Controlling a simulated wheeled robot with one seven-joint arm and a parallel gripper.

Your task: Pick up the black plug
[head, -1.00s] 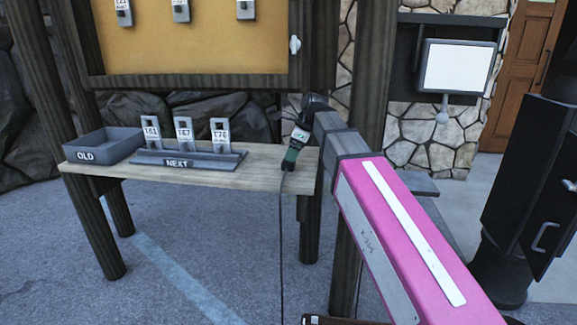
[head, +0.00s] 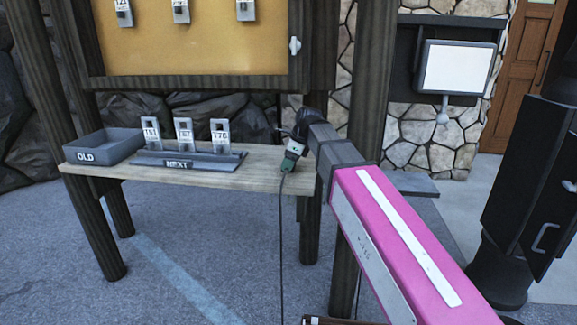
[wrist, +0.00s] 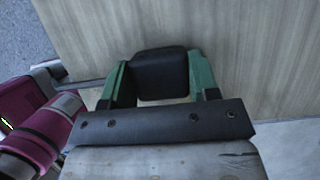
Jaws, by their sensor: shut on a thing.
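The black plug (wrist: 161,73) sits between the two green fingers of my gripper (wrist: 160,80) in the wrist view, with a finger against each side. My gripper is shut on it. In the head view my gripper (head: 291,161) is at the right end of the wooden shelf, pointing down. The plug itself is too small and too covered by the fingers to make out there. A thin dark cable (head: 282,230) hangs straight down from the gripper tip. I cannot tell whether the plug touches the shelf.
The wooden shelf (head: 225,184) holds a grey OLD tray (head: 105,154) and a NEXT rack (head: 190,167) with several numbered tags. A yellow board (head: 200,45) hangs behind. A wooden post stands beside my arm, and a dark cabinet (head: 525,190) is at the right.

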